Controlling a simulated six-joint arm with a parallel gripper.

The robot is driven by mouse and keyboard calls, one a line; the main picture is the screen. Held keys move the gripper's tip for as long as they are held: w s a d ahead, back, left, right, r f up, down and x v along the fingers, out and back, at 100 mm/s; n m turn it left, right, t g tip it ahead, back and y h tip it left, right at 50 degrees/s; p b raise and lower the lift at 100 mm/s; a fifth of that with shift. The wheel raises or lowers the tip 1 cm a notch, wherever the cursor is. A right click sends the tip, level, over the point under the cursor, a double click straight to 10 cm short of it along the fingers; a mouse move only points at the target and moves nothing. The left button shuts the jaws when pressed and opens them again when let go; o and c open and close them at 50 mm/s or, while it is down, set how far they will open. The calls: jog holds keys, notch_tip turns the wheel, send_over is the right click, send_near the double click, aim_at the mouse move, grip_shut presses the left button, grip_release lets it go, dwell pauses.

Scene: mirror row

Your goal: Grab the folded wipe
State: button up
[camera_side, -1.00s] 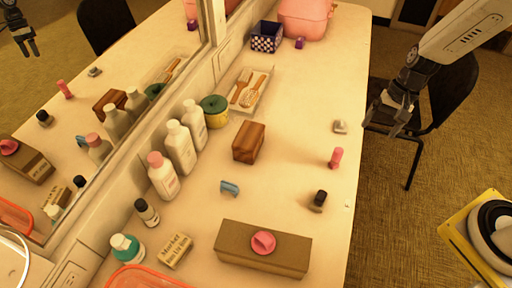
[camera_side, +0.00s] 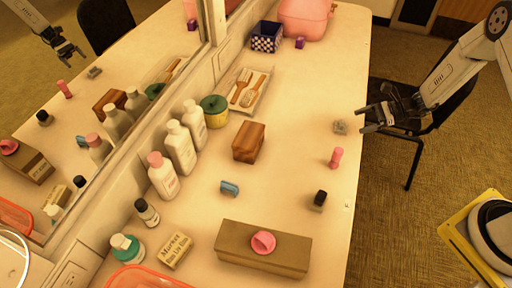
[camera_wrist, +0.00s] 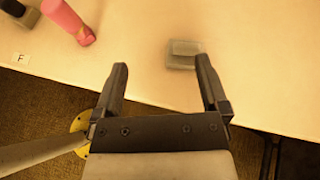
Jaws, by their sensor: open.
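The folded wipe (camera_side: 340,127) is a small grey folded piece lying flat near the right edge of the table. In the wrist view the wipe (camera_wrist: 182,54) shows just past the fingertips, nearer the right finger. My gripper (camera_side: 359,119) is open and empty, at the table's right edge beside the wipe. In the wrist view my gripper (camera_wrist: 161,64) has its fingers spread wide, with bare table between them. I cannot tell how high the fingers are above the table.
A pink tube (camera_side: 336,158) and a small dark-capped bottle (camera_side: 319,200) stand along the same table edge. A wooden block (camera_side: 249,142), white bottles (camera_side: 181,148) and a brown box (camera_side: 262,249) stand further left. A black chair (camera_side: 440,100) is beyond the edge.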

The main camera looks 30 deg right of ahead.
aim_at(344, 122)
jog(key=shift+w+d+f+m+t, duration=0.25)
jog(key=shift+d+f+m+t, duration=0.25)
jog(key=shift+d+m+t, duration=0.1)
jog(key=shift+w+d+f+m+t, duration=0.2)
jog(key=shift+d+f+m+t, duration=0.3)
jog(key=shift+d, duration=0.1)
jog(key=shift+a, duration=0.1)
jog(key=shift+x, duration=1.2)
jog(key=shift+w, duration=0.15)
jog(key=shift+x, duration=2.55)
jog(key=shift+w, duration=0.1)
jog(key=shift+c, duration=0.2)
jog(key=c, duration=1)
jog(key=shift+o, duration=0.2)
